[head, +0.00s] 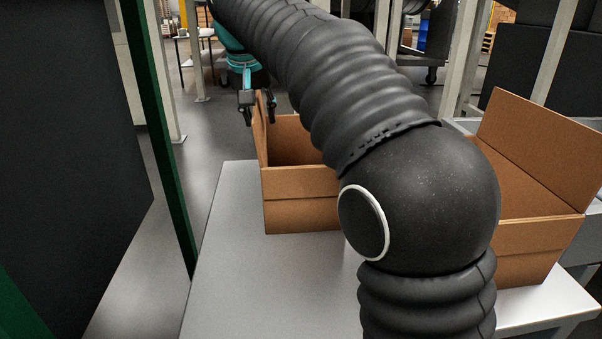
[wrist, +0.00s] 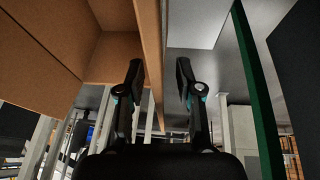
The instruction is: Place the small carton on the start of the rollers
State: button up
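A brown open-topped carton (head: 300,214), the smaller-looking of two, stands upright on a light grey table (head: 235,270). My arm covers its right part. My gripper (head: 259,108) is at its raised left wall. In the wrist view, my gripper (wrist: 159,75) has one finger on each side of the carton's wall (wrist: 149,40). A gap shows between the wall and the right finger; I cannot tell whether the left finger touches. The gripper is open. I cannot make out the rollers in either view.
A second, larger open carton (head: 530,245) stands at the right, partly behind my arm. A green post (head: 160,120) and dark panel (head: 70,130) stand left of the table. Pale metal posts (head: 555,50) rise behind. The table's front left is clear.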

grip_shut()
dwell(0.5)
